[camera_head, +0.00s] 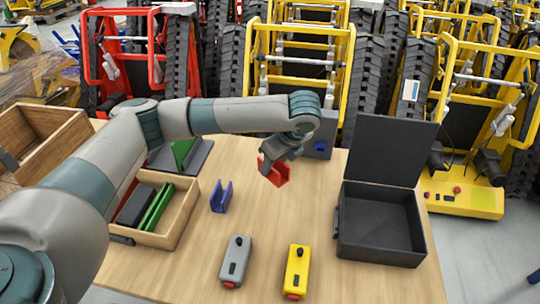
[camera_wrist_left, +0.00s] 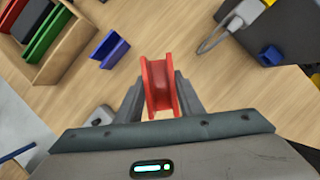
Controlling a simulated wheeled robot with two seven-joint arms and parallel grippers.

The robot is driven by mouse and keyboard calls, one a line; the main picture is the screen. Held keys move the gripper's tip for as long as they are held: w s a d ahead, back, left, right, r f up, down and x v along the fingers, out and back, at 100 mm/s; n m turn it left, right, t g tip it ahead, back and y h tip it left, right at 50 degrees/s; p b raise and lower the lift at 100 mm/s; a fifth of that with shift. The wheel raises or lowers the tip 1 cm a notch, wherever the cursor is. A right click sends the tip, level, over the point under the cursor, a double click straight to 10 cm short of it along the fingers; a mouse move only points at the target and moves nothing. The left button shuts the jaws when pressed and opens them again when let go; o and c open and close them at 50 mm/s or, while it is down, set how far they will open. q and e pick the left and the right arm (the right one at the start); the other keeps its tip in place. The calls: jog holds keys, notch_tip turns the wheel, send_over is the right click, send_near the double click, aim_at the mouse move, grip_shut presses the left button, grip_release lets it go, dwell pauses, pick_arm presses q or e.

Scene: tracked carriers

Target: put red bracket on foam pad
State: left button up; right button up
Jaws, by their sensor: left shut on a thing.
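The red bracket (camera_head: 275,171) is a small U-shaped channel held above the table, right of the blue bracket. It also shows in the left wrist view (camera_wrist_left: 159,85), between the two fingers. My left gripper (camera_head: 271,162) is shut on it. A flat dark grey pad (camera_head: 199,155) lies at the back left of the table with a green piece standing on it, partly hidden by my arm; I cannot tell for sure that it is the foam pad. My right gripper is not in view.
A blue bracket (camera_head: 220,197) stands left of the gripper. A wooden tray (camera_head: 178,232) holds green and black pieces. A grey (camera_head: 235,261) and a yellow handheld box (camera_head: 297,272) lie in front. An open black case (camera_head: 383,253) stands right. The table's middle is bare.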

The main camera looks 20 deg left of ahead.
pick_arm(q)
jog(key=s+d+r+n+g+h, duration=0.2)
jog(key=s+n+g, duration=0.1)
jog(key=s+n, duration=0.5)
jog(key=s+d+r+n+g+h, duration=0.2)
jog(key=s+n, duration=0.6)
jog(key=n, duration=0.7)
jog(key=shift+s+d+r+g, duration=0.15)
jog(key=shift+s+d+g, duration=0.05)
jog(key=shift+g, duration=0.5)
